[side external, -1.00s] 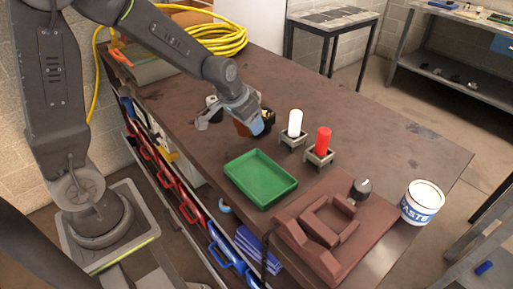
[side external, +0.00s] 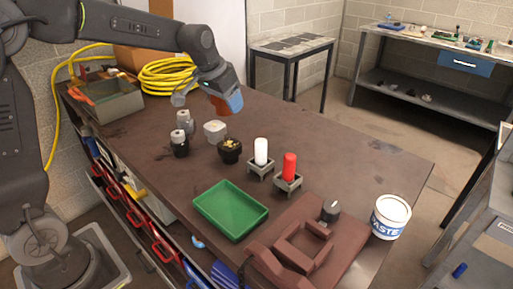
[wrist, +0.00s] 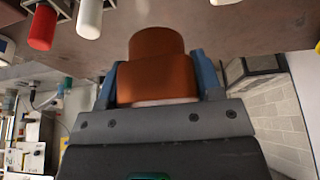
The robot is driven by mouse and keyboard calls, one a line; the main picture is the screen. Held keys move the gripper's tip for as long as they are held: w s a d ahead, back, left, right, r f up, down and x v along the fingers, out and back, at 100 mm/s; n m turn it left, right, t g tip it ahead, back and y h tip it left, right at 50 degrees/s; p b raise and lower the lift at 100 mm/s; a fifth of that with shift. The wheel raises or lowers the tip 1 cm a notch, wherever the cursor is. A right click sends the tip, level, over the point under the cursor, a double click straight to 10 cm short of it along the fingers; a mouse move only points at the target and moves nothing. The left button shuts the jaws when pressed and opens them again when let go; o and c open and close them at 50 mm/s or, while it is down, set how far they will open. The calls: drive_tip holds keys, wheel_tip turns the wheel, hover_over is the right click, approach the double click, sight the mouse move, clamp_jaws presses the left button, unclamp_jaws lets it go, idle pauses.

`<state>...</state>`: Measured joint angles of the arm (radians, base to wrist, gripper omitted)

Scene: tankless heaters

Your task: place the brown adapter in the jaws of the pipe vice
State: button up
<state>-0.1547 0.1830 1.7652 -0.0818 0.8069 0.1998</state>
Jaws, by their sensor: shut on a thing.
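The brown adapter (side external: 220,106) is between the fingers of my gripper (side external: 208,100), held above the back part of the bench. In the wrist view the adapter (wrist: 155,62) is a stepped copper-brown cylinder, with a blue finger of my gripper (wrist: 156,82) against each side. The pipe vice (side external: 312,246) is a dark red-brown block with a recessed opening, at the front right of the bench. A black knob (side external: 330,211) stands at its back edge. My gripper is well away from the vice, behind and left of it.
Several grey and black fittings, including a black one (side external: 230,150), stand below my gripper. A white cylinder (side external: 261,151) and a red cylinder (side external: 289,167) stand in holders. A green tray (side external: 231,209) and paste tub (side external: 390,217) flank the vice. A yellow hose (side external: 180,75) lies behind.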

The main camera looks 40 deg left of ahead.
hover_over(247, 144)
drive_tip(key=s, duration=0.1)
drive_tip(key=f, duration=1.1)
drive_tip(key=shift+s+d, duration=0.15)
drive_tip(key=shift+s, duration=0.1)
drive_tip(key=shift+f, duration=2.3)
drive_tip(key=shift+f, duration=0.15)
drive_tip(key=o, duration=1.2)
